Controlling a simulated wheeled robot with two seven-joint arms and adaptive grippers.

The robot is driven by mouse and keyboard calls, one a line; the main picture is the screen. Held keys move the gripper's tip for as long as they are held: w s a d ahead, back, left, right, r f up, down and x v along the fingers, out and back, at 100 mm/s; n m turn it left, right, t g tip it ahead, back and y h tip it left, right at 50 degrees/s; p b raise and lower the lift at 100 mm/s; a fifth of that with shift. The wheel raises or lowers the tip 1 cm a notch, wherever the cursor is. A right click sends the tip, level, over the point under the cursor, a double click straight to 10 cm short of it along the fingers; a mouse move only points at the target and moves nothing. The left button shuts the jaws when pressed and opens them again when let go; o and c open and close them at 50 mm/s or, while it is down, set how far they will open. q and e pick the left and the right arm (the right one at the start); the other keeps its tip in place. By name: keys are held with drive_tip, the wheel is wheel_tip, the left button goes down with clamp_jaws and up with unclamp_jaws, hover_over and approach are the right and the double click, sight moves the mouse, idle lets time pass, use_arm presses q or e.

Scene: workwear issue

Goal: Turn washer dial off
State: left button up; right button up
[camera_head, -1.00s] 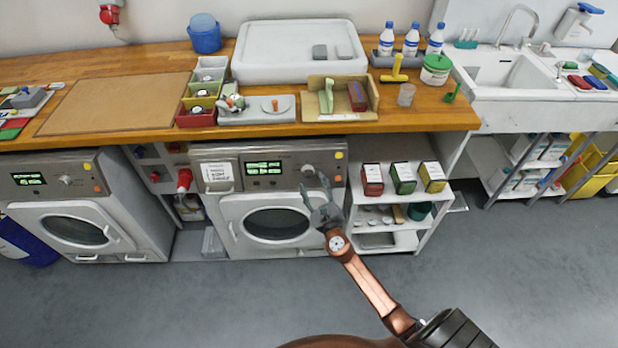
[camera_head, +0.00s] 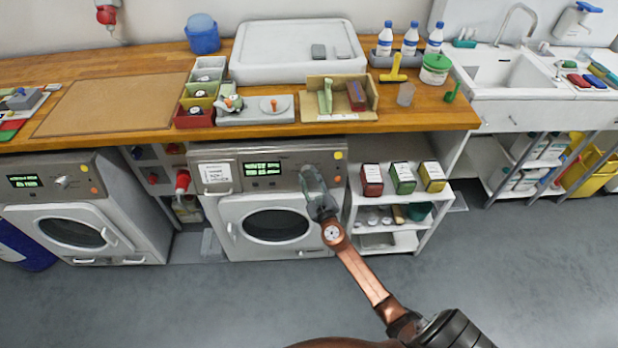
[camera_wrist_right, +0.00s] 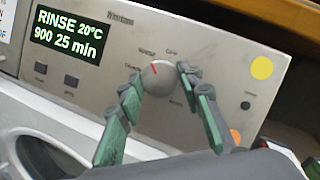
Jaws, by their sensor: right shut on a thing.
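The washer (camera_head: 272,205) in the middle has a lit display and a round dial. In the right wrist view the dial (camera_wrist_right: 158,77) is grey with a red pointer mark that points up and slightly left. My right gripper (camera_head: 312,178) reaches the washer's control panel and covers the dial in the head view. In the right wrist view the fingers of my right gripper (camera_wrist_right: 162,76) are shut on the dial from both sides. The display (camera_wrist_right: 66,37) reads "RINSE 20°C 900 25 min". My left gripper is not in view.
A second washer (camera_head: 78,205) stands at the left. A white shelf (camera_head: 384,242) with several boxes stands just right of the middle washer. The wooden worktop (camera_head: 430,112) overhangs the panel. The grey floor in front is clear.

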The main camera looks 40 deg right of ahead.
drive_tip(key=c, duration=0.4)
drive_tip(key=shift+a+f+m+b, duration=0.1)
drive_tip(key=shift+f+m+b, duration=0.15)
drive_tip(key=shift+m+b, duration=0.35)
drive_tip(key=shift+c, duration=0.2)
drive_tip(key=shift+m+h+b, duration=0.35)
drive_tip(key=shift+m+h, duration=0.05)
drive_tip(key=shift+m, duration=0.1)
drive_tip(key=m+h+b, duration=0.1)
drive_tip(key=m, duration=0.2)
drive_tip(key=m+h+b, duration=0.2)
drive_tip(key=m, duration=0.1)
drive_tip(key=shift+w+a, duration=0.1)
drive_tip(key=shift+a, duration=0.05)
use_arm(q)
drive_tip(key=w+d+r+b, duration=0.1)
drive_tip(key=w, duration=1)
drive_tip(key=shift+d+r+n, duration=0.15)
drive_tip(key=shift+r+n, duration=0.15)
use_arm(e)
drive_tip(key=shift+m+g+h, duration=0.6)
drive_tip(key=shift+m+h, duration=0.1)
drive_tip(key=shift+m, duration=1)
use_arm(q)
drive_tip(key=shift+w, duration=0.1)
use_arm(e)
drive_tip(key=o, duration=1.2)
drive_tip(key=shift+r, duration=0.1)
drive_tip(key=shift+c, duration=0.2)
